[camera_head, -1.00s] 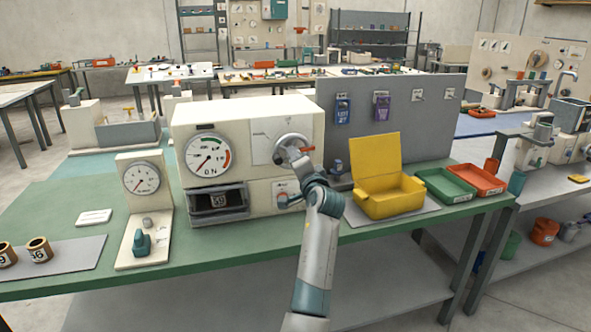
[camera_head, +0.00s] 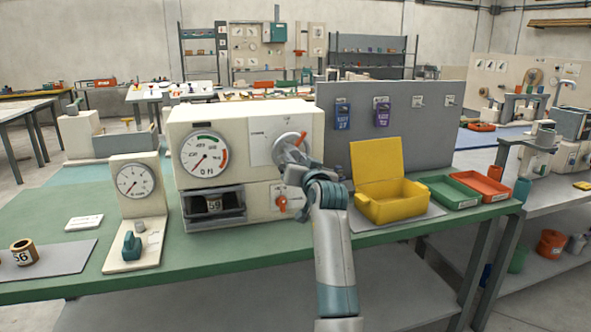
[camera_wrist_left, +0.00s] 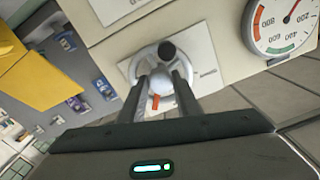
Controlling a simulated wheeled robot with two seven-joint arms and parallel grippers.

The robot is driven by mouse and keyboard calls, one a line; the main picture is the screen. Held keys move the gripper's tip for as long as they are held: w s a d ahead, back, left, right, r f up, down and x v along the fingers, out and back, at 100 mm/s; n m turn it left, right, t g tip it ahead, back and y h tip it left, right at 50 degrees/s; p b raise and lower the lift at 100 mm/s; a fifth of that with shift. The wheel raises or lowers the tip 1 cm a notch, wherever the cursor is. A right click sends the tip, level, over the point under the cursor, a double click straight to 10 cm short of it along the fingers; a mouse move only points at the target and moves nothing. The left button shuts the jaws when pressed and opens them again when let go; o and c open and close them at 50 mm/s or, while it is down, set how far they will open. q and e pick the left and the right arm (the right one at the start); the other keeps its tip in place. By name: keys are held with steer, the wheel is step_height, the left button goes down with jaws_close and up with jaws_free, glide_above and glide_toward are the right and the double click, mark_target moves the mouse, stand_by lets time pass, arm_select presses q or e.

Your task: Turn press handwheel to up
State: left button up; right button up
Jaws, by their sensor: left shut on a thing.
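The press handwheel (camera_head: 286,149) is a grey round wheel on the right front of the cream press (camera_head: 246,121). An orange piece (camera_head: 302,138) at its right rim tilts steeply upward. My left gripper (camera_head: 294,164) reaches it from the front, partly covering its lower side. In the left wrist view the handwheel (camera_wrist_left: 181,65) has a dark knob (camera_wrist_left: 167,50) and a pale hub. My left gripper's fingers (camera_wrist_left: 163,88) are shut on the handwheel, at either side of the hub. The orange piece also shows between them. My right gripper is not in view.
Below the wheel is an orange knob (camera_head: 282,204) on the press front. A round dial (camera_head: 204,159) is on the press's left. An open yellow box (camera_head: 392,202) stands close right of my arm, with green (camera_head: 449,192) and red (camera_head: 481,187) trays beyond.

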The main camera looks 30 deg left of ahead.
arm_select(q)
steer(key=shift+w+d+f+n+b, duration=0.15)
steer(key=shift+n+b, duration=0.85)
steer(key=shift+n, duration=0.8)
steer(key=shift+s+f+n+b, duration=0.1)
steer(key=shift+n+b, duration=0.85)
steer(key=shift+n, duration=0.85)
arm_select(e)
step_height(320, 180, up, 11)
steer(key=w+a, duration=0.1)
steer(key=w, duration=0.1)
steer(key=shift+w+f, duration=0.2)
arm_select(q)
steer(key=o, duration=1)
steer(key=shift+o, duration=0.2)
steer(key=shift+r, duration=0.15)
